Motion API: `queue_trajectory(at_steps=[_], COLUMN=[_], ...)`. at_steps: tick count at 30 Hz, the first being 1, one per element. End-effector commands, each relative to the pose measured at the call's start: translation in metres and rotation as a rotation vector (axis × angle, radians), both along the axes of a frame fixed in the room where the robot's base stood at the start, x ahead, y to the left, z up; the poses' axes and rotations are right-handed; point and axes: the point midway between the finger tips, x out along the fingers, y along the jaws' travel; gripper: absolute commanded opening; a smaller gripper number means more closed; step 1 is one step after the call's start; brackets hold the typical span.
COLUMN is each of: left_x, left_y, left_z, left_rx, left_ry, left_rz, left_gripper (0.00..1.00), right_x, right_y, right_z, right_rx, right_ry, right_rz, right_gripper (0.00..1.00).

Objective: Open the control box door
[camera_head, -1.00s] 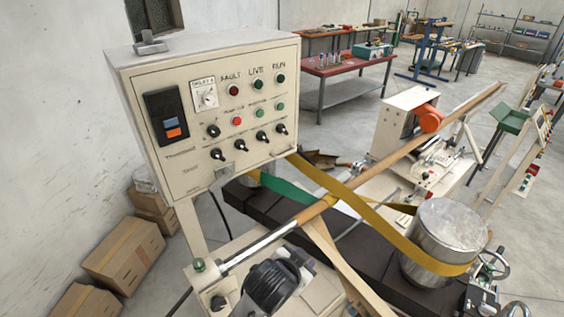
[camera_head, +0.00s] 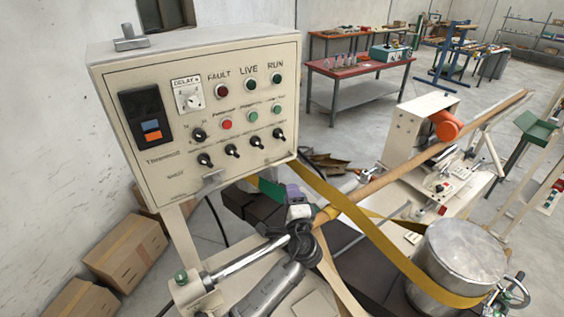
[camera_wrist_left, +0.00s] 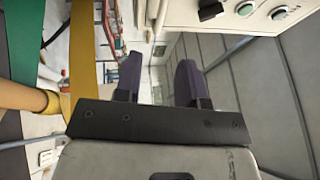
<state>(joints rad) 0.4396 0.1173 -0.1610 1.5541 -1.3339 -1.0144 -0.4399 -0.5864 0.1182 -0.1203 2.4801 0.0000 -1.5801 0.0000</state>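The cream control box (camera_head: 248,165) stands at the left of the head view, its front door closed flat. The door carries indicator lamps, a dial, several black switches and a display. The box's switch panel (camera_wrist_left: 228,12) shows at the upper right there. My right gripper is not in view.
A wooden pole (camera_head: 420,155) and a yellow belt (camera_head: 365,227) run close to my left gripper, with a metal drum (camera_head: 455,255) at the right. Cardboard boxes (camera_head: 125,252) lie by the left wall. A red-topped table (camera_head: 358,66) stands behind.

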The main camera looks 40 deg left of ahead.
Motion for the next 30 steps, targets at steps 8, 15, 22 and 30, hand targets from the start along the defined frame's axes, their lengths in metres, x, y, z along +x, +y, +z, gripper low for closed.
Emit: queue_trajectory(at_steps=[8,15,22,30], left_x=[0.028,0.056,0.075,0.084], left_y=[0.034,0.067,0.089,0.099], left_z=[0.012,0.018,0.021,0.022], left_rx=[0.004,0.001,-0.001,-0.002], left_ry=[0.003,0.002,0.002,0.001], left_rz=[0.005,0.004,0.003,0.002], left_gripper=[0.37,0.37,0.37,0.37], right_x=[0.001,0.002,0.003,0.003], right_y=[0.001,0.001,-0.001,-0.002], right_z=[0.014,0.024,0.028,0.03], right_rx=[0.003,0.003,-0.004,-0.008], right_ry=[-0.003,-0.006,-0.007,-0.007], right_rz=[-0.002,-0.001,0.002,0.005], right_gripper=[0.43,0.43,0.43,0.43])
